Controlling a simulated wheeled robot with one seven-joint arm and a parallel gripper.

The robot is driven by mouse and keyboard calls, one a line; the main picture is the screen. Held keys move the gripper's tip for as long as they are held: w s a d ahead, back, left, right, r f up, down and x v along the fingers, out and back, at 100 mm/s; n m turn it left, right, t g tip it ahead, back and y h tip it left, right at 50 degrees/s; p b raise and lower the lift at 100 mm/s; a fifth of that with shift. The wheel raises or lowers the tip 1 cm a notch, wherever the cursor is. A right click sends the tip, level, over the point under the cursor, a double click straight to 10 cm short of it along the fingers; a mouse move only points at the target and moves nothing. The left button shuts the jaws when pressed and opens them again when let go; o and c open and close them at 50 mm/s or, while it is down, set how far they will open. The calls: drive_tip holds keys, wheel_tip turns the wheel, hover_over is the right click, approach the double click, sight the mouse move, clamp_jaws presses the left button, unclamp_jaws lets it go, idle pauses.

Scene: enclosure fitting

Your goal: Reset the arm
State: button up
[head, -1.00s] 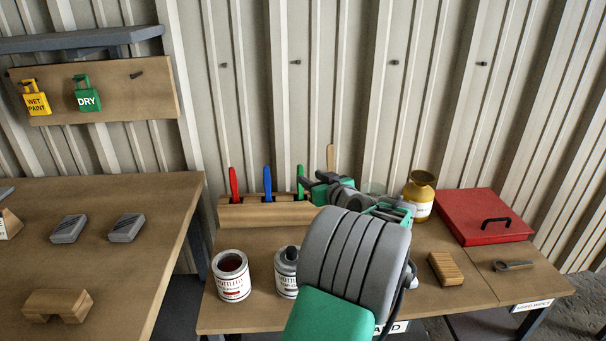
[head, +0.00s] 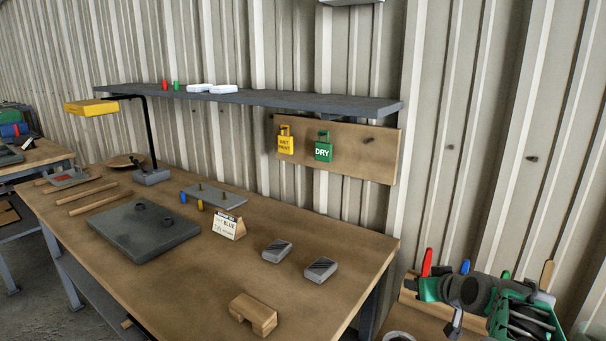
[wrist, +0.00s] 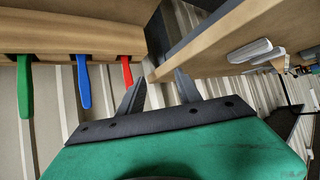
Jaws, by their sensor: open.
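My gripper (wrist: 158,84) shows in the wrist view with its two dark fingers apart and nothing between them. Its green body fills the bottom of that view. In the head view my folded green and grey arm is at the lower right, in front of the wooden rack and partly cut off by the lower edge. The rack holds a red handle (head: 426,262), a blue handle (head: 465,266) and a green handle (head: 505,275). The wrist view is upside down, with the red handle (wrist: 127,71) just left of the fingers, apart from them.
A wooden workbench (head: 330,232) fills the middle, with two grey blocks, a wooden block (head: 253,313), a dark plate (head: 143,232) and a lamp (head: 92,107). A shelf (head: 300,100) and a board with WET PAINT (head: 285,143) and DRY (head: 323,150) tags are behind it.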

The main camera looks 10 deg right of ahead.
drive_tip(key=a+r+n+g+y+p, duration=0.1)
drive_tip(key=a+r+g+y+p, duration=0.15)
drive_tip(key=a, duration=1.05)
drive_tip(key=s+a+r+n+g+p, duration=0.1)
drive_tip(key=s+a+g+p, duration=0.3)
drive_tip(key=s+a, duration=1.1)
drive_tip(key=shift+a+r+g+h+p, duration=0.25)
drive_tip(key=shift+a+g+h+p, duration=0.15)
drive_tip(key=shift+p, duration=0.55)
